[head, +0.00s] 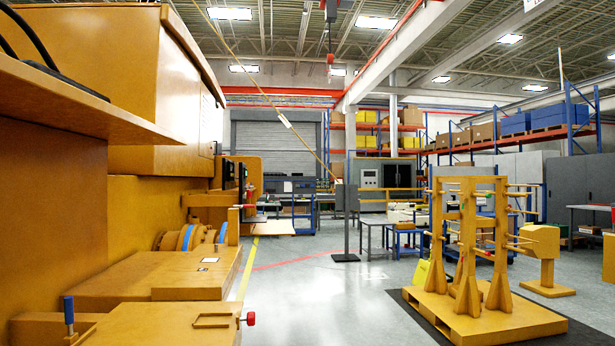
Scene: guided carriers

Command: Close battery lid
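A large yellow-orange machine body (128,200) fills the left side of the head view. Low on it are flat yellow covers, one in the middle (150,277) and one at the bottom edge (165,327). The bottom cover has a recessed handle outline (212,320) and a red knob (249,319) at its right side. A thin yellow panel (70,95) juts out higher up at the left. I cannot tell for sure which of these is the battery lid, or whether it is open. My gripper is not in view.
A blue-topped post (68,308) stands at the lower left. Blue-rimmed wheels (186,238) sit beyond the covers. A yellow frame on a pallet (485,315) stands on a dark mat at right. Grey floor (305,290) between is clear. A thin post (346,215) stands farther back.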

